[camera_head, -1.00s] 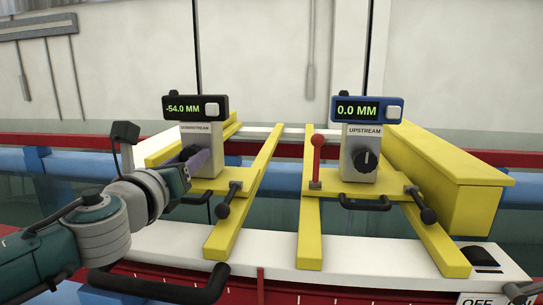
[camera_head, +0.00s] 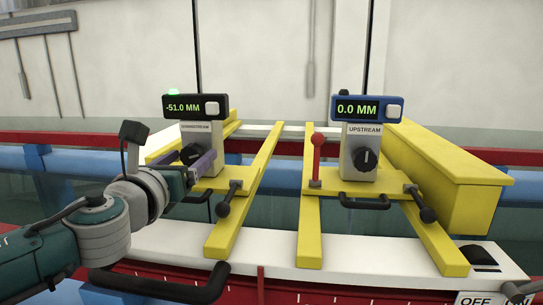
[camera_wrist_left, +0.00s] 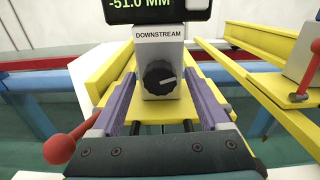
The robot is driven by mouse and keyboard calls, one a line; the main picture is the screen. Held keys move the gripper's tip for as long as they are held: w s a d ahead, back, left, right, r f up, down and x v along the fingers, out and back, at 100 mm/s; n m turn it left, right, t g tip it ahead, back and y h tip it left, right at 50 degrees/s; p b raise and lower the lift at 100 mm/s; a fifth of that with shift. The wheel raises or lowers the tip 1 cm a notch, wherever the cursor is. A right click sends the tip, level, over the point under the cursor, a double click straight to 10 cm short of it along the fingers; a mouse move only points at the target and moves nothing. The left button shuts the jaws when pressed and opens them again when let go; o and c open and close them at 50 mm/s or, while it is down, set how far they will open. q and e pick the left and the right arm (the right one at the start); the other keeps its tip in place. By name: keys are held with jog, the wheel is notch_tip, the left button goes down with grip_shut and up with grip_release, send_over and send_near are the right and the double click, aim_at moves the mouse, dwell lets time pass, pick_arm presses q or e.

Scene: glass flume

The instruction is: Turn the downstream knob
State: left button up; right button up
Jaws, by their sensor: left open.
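The downstream knob (camera_wrist_left: 159,78) is black with a white pointer mark, on a white gauge body labelled DOWNSTREAM (camera_wrist_left: 161,34). In the left wrist view it sits between the fingers of my left gripper (camera_wrist_left: 160,95), which is open with a gap on each side of the knob. In the head view the knob (camera_head: 191,154) is partly hidden by the gripper (camera_head: 200,168). The black downstream display (camera_head: 195,107) reads -51.0 MM, and a green light (camera_head: 173,92) glows on top of it. My right gripper is not in view.
The upstream gauge (camera_head: 361,155) with a blue display (camera_head: 367,109) reading 0.0 MM stands to the right. A red-tipped lever (camera_head: 318,141) is beside it. Yellow rails (camera_head: 244,195), black handles and a yellow box (camera_head: 455,190) surround the gauges over the glass flume.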

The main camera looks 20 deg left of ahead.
pick_arm(q)
jog(key=shift+s+d, duration=0.15)
jog(key=shift+s, duration=0.4)
jog(key=b+v, duration=0.1)
jog(key=v, duration=0.7)
jog(key=shift+s+b, duration=0.3)
jog(key=shift+s, duration=0.05)
